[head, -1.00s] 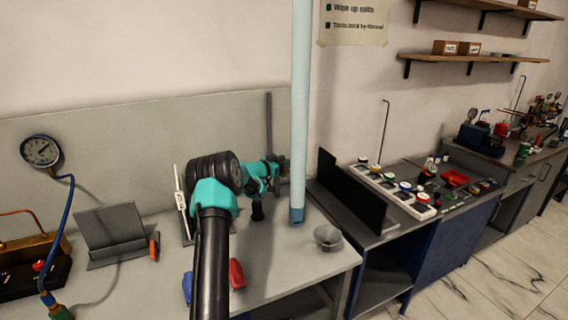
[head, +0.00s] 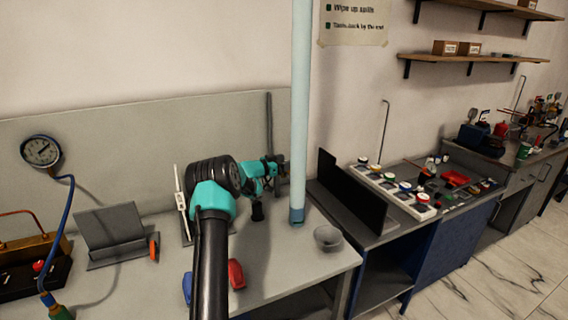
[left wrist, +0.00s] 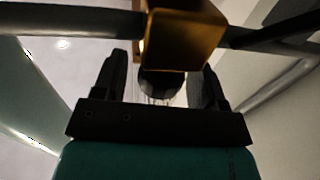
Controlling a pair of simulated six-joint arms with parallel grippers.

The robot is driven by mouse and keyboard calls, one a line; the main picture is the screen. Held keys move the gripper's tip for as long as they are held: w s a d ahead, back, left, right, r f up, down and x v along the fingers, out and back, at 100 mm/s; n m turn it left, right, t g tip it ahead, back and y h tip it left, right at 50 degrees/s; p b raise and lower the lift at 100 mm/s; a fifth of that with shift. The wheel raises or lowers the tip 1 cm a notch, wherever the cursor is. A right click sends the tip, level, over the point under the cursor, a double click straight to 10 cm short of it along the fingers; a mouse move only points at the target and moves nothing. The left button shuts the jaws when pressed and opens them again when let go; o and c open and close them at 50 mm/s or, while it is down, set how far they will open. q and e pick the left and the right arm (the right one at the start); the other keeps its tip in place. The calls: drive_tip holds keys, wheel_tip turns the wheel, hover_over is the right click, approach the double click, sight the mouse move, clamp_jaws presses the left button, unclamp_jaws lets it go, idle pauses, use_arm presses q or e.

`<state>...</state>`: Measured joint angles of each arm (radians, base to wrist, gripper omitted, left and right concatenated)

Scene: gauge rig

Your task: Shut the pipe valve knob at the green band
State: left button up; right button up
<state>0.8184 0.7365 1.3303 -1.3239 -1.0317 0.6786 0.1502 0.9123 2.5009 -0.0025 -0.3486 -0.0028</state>
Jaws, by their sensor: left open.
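My left gripper (left wrist: 163,66) is open in the left wrist view, its two dark fingers apart. A brass block (left wrist: 187,38) on a dark pipe (left wrist: 75,19) lies across the view at the fingertips. A dark round part (left wrist: 162,82), perhaps the valve knob, shows below the block between the fingers; I cannot tell whether they touch it. In the head view my teal and black left wrist (head: 262,172) reaches toward the back of the bench and hides the valve. The round gauge (head: 40,151) is at the left; its green band is too small to make out. My right gripper is not in view.
A pale blue upright column (head: 299,100) stands close right of my left wrist. A grey cup (head: 328,238) sits near the bench's right edge. A grey angled stand (head: 112,232) and a blue hose (head: 60,235) are at the left. The front middle of the bench holds red and blue items.

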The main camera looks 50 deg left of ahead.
use_arm(q)
drive_tip(key=shift+r, duration=0.15)
drive_tip(key=shift+r, duration=0.3)
drive_tip(key=shift+s+d+r, duration=0.15)
drive_tip(key=shift+d+r, duration=0.05)
drive_tip(key=shift+r, duration=0.55)
drive_tip(key=shift+s+d+r, duration=0.15)
drive_tip(key=shift+d+r, duration=0.05)
drive_tip(key=shift+r, duration=0.5)
drive_tip(key=s+d+r, duration=0.1)
drive_tip(key=s+d, duration=0.9)
drive_tip(key=d, duration=0.1)
drive_tip(key=shift+d, duration=0.15)
drive_tip(key=shift+r, duration=0.1)
